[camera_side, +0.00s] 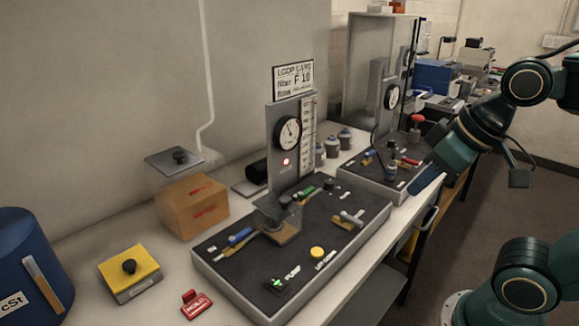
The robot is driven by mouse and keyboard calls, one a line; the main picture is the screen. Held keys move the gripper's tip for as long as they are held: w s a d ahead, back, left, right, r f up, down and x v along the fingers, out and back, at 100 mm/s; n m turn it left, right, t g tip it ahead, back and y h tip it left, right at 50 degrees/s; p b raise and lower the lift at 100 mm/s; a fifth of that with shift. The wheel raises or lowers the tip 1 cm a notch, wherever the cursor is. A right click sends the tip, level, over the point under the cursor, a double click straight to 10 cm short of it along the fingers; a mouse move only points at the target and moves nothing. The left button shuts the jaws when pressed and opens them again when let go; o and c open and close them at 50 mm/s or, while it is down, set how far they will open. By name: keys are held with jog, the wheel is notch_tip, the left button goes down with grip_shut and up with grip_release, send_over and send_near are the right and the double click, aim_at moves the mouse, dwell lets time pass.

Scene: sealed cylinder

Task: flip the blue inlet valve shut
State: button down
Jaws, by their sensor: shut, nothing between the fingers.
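The blue valve handle (240,237) lies on the left part of the near dark panel (335,249), beside a brass-coloured fitting. It slants up to the right, roughly along the pipe line; its exact valve position is too small to tell. My gripper (424,183) hangs at the right, past the right end of the near panel and well apart from the blue handle. It is shut and empty.
A green handle (305,193) and a grey-handled brass valve (348,219) share the panel. A gauge column (289,140) rises at its back edge. A second similar panel (385,178) stands behind, near my gripper. A cardboard box (192,206) and yellow block (129,270) stand left.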

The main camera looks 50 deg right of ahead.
jog(key=w+a+r, duration=0.2)
jog(key=w, duration=0.6)
jog(key=g, duration=0.2)
send_over(240, 236)
jog(key=w+d, duration=0.2)
jog(key=w, duration=0.1)
notch_tip(240, 236, down, 9)
jog(key=shift+s+a+f, duration=0.1)
jog(key=x, duration=0.9)
jog(key=shift+s+f, duration=0.15)
jog(key=shift+f, duration=0.2)
jog(key=shift+s, duration=1.65)
